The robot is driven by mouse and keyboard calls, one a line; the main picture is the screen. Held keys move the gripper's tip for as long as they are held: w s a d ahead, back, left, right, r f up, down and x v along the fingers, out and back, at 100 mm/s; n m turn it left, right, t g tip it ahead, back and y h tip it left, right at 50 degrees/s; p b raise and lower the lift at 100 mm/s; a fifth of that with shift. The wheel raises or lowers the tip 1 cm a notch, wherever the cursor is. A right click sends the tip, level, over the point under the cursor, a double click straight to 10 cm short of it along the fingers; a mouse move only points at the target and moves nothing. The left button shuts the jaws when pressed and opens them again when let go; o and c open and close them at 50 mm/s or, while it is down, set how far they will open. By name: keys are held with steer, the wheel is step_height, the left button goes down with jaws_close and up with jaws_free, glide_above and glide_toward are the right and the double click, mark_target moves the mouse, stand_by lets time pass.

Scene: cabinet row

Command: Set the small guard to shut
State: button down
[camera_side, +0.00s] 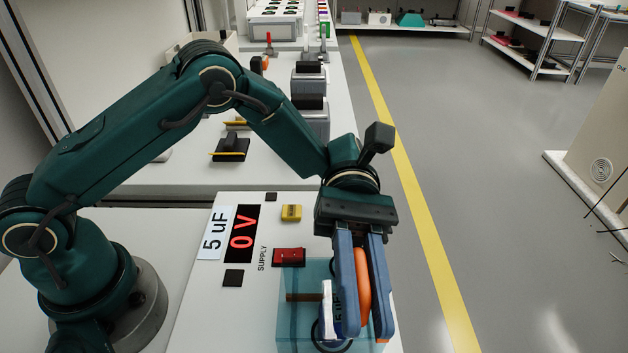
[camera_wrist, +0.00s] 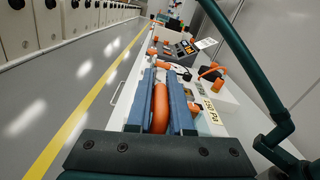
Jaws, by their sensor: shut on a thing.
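A clear, blue-tinted box (camera_side: 297,322), which looks like the small guard, stands at the front of the white bench. A dark cable loop and a white label show in or against it. My gripper (camera_side: 364,328) points down at the box's right side. Its two blue fingers are closed on a rounded orange bar (camera_side: 363,285), which also shows between the fingers (camera_wrist: 162,75) in the wrist view (camera_wrist: 160,108). I cannot tell how the bar joins the box. The fingers hide part of the box, and its hinge is not clear.
Left of the box are a red switch block (camera_side: 289,257), a yellow block (camera_side: 291,213) and a display (camera_side: 241,233) reading 0 V. More devices stand on the bench behind (camera_side: 230,148). The floor right of the bench is open, with a yellow line (camera_side: 410,180).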

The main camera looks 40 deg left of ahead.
steer(key=shift+w+d, duration=0.35)
steer(key=shift+d, duration=0.05)
steer(key=c, duration=0.8)
jaws_free()
steer(key=shift+c, duration=0.2)
steer(key=shift+a, duration=0.1)
steer(key=shift+v, duration=2.45)
